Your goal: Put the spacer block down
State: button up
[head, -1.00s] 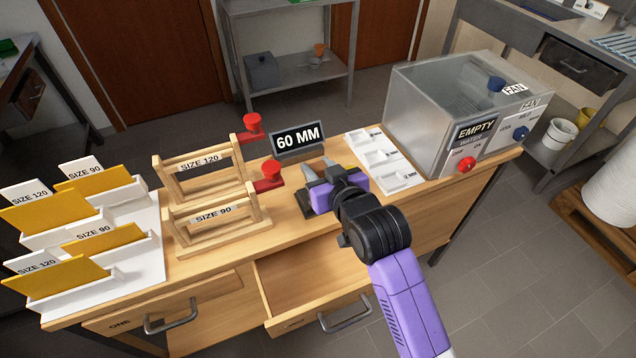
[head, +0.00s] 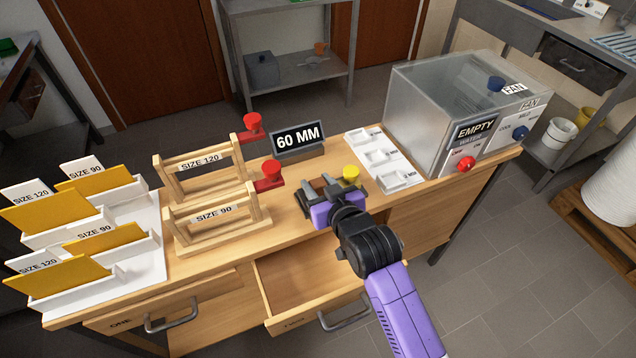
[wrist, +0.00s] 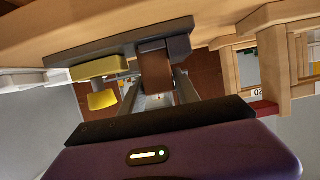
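The spacer block, a small brown block (wrist: 155,70), shows in the wrist view between the two grey fingers of my gripper (wrist: 158,90). The fingers appear to meet its sides. The block is against or just in front of a dark grey fixture (wrist: 110,52); I cannot tell whether it rests on it. In the head view my gripper (head: 320,188) is low over the dark fixture (head: 302,207) on the wooden bench. The fixture's yellow knob (head: 351,174) stands right of my gripper.
A 60 MM sign (head: 297,139) stands behind. Wooden racks with red knobs (head: 266,178) are to the left. A white compartment tray (head: 385,158) and a clear water tank (head: 440,110) are to the right. An open drawer (head: 310,285) juts out in front.

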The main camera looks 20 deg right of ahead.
jog(key=shift+o, duration=1.4)
jog(key=shift+s, duration=0.1)
jog(key=v, duration=0.2)
jog(key=b+v, duration=0.1)
jog(key=v, duration=0.4)
jog(key=shift+s+a+r, duration=0.15)
jog(key=shift+s+a, duration=0.1)
jog(key=s+f, duration=0.2)
jog(key=s, duration=0.7)
jog(key=s+f, duration=0.2)
jog(key=s, duration=0.8)
jog(key=v, duration=1.7)
jog(key=shift+d+r+t, duration=0.25)
jog(key=shift+r+t, duration=0.15)
jog(key=shift+r, duration=0.05)
